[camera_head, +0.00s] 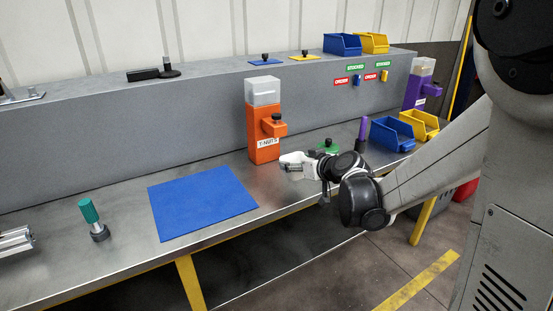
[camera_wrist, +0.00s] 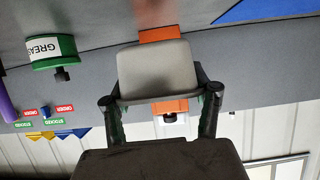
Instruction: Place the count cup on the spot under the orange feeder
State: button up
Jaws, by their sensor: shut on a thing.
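The count cup (camera_wrist: 155,70) is a plain grey cup, seen in the wrist view between the two fingers of my gripper (camera_wrist: 160,90). My gripper is shut on it from both sides. In the head view my gripper (camera_head: 293,163) is low over the bench, just in front of and to the right of the orange feeder. The orange feeder (camera_head: 262,142) stands upright with a clear top, a side spout with a black knob, and a T-NUTS label. It shows partly behind the cup in the wrist view (camera_wrist: 158,34). I cannot make out the spot under the spout.
A green grease can (camera_wrist: 50,52) stands beside the feeder. A purple feeder (camera_head: 415,92), a blue bin (camera_head: 392,135) and a yellow bin (camera_head: 420,125) are to the right.

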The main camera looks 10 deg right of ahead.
jog(key=w+a, duration=0.1)
jog(key=w, duration=0.2)
jog(key=w+a, duration=0.1)
jog(key=w, duration=0.3)
jog(key=w+a, duration=0.1)
jog(key=w, duration=0.2)
jog(key=shift+w+b, duration=0.15)
jog(key=shift+b, duration=0.25)
jog(key=f, duration=0.1)
jog(key=w+f+b, duration=0.1)
jog(key=f, duration=0.1)
jog(key=shift+w+a+f, duration=0.1)
jog(key=shift+a+f, duration=0.05)
jog(key=shift+f, duration=0.05)
jog(key=shift+f, duration=0.1)
jog(key=shift+f+b, duration=0.35)
jog(key=shift+b, duration=0.1)
jog(key=shift+f, duration=0.25)
jog(key=o, duration=1.3)
jog(key=shift+c, duration=0.2)
jog(key=shift+r, duration=0.15)
